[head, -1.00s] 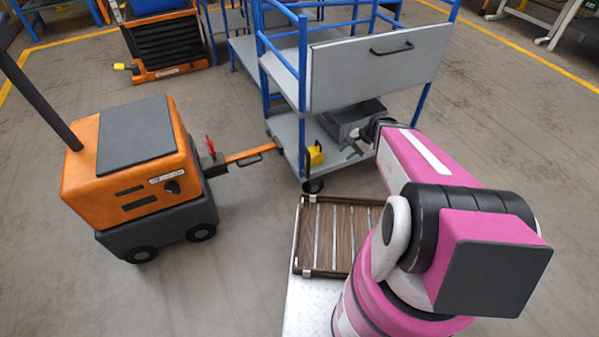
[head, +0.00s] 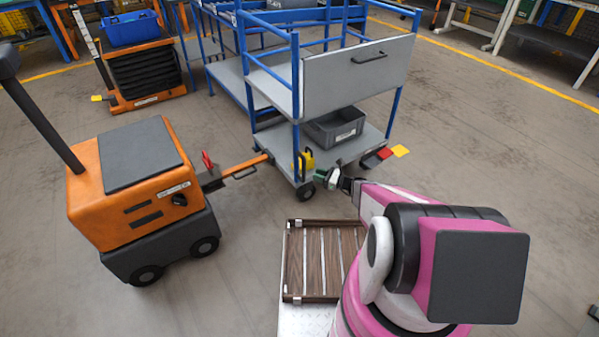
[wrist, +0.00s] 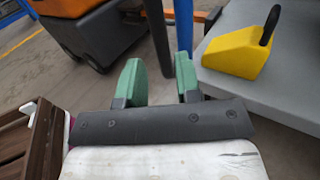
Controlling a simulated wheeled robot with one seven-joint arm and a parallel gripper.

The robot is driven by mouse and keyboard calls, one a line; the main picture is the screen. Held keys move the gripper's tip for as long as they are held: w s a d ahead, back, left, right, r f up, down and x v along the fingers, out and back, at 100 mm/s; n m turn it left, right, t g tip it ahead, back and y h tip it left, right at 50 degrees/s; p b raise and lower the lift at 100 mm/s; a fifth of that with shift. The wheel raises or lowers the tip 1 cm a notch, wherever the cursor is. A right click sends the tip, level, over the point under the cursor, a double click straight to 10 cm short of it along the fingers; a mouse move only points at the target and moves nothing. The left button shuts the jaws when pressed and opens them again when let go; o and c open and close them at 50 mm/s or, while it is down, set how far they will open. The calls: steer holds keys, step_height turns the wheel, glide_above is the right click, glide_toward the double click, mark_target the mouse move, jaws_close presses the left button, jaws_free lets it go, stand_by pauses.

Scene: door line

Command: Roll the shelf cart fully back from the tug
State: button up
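The shelf cart (head: 357,75) has blue posts, grey shelves and a grey front panel with a black handle (head: 381,56). The orange tug (head: 130,195) stands to its left. An orange drawbar (head: 246,166) spans from the tug to the cart's lower corner, and a red lever (head: 207,160) stands at its tug end. My gripper (head: 328,179) is beside the cart's near lower corner. In the wrist view, my gripper (wrist: 160,82) has its green fingers apart with nothing held between them. A dark upright bar (wrist: 158,35) and a blue post (wrist: 183,25) show beyond the fingers.
A yellow wedge with a black handle (wrist: 236,52) sits on the cart's lower deck, with a grey bin (head: 335,127) behind it. Red (head: 386,153) and yellow (head: 400,150) tabs stick out at the cart's right. A slatted wooden tray (head: 322,262) is near my base. Open floor lies right.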

steer(key=x, duration=0.9)
steer(key=shift+a, duration=0.15)
steer(key=shift+c, duration=0.3)
jaws_close()
